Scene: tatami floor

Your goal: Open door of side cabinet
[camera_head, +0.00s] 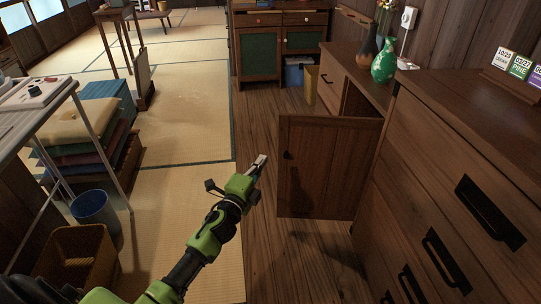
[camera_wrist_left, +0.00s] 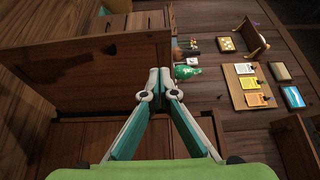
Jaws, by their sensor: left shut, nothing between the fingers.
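The side cabinet (camera_head: 339,76) stands against the right wall, beyond a larger drawer chest. Its brown wooden door (camera_head: 325,180) stands swung out from the front, across the wooden floor, with a dark opening showing behind its top edge. A small dark knob (camera_head: 287,155) is near the door's free edge. My left gripper (camera_head: 262,160) is shut and empty, just left of that free edge with a visible gap in the head view. In the left wrist view, the shut fingertips (camera_wrist_left: 160,76) appear beside a wooden panel; contact cannot be told. My right gripper is not in view.
The drawer chest (camera_head: 450,150) with black handles fills the right side. A green vase (camera_head: 384,62) stands on the cabinet top. Cushions (camera_head: 80,125), a blue bin (camera_head: 92,207) and a basket (camera_head: 75,260) are at left. Wooden floor (camera_head: 245,115) lies clear beyond my gripper.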

